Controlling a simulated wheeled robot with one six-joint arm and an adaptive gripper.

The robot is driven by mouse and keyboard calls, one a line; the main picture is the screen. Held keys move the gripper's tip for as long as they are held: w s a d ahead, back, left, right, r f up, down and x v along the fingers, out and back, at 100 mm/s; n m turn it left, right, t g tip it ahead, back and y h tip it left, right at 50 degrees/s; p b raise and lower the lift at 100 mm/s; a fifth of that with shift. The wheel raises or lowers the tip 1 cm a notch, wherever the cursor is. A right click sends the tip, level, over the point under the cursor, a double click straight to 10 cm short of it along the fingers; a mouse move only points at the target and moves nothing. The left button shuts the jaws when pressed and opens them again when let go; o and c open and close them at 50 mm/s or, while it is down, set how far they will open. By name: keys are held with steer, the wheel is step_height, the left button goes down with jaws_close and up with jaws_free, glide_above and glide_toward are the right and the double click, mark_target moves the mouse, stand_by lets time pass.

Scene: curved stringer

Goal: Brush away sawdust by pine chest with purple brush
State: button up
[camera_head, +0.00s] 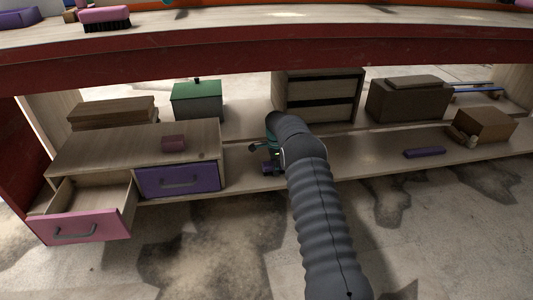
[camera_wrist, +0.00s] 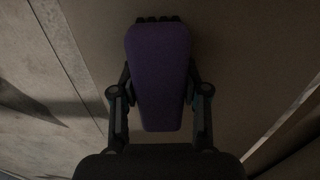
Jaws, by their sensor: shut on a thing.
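My gripper (camera_head: 270,158) is shut on the purple brush (camera_wrist: 158,80), whose smooth tapered back fills the space between the fingers in the wrist view. In the head view, a small purple part of the brush (camera_head: 268,168) shows below the gripper, low over the lower shelf; its bristles are hidden. A pale wooden chest (camera_head: 95,155), possibly the pine chest, stands to the left. Its pink drawer (camera_head: 82,230) is pulled open and its purple drawer (camera_head: 178,180) is shut. I cannot make out sawdust clearly.
Behind stand a green-lidded box (camera_head: 197,98) and a dark-striped chest (camera_head: 318,92). A brown box (camera_head: 408,100) and a purple bar (camera_head: 425,152) are to the right. A red-edged upper shelf (camera_head: 300,48) hangs above.

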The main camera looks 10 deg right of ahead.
mark_target(267, 162)
steer(key=shift+a, duration=1.6)
steer(key=shift+w+d, duration=0.3)
steer(key=shift+d, duration=0.2)
steer(key=shift+w+d, duration=0.25)
steer(key=shift+d, duration=6.1)
steer(key=shift+a, duration=6.85)
steer(key=shift+d+r+p, duration=0.1)
steer(key=shift+r+p, duration=1.95)
steer(key=shift+r, duration=2.1)
steer(key=shift+s, duration=0.1)
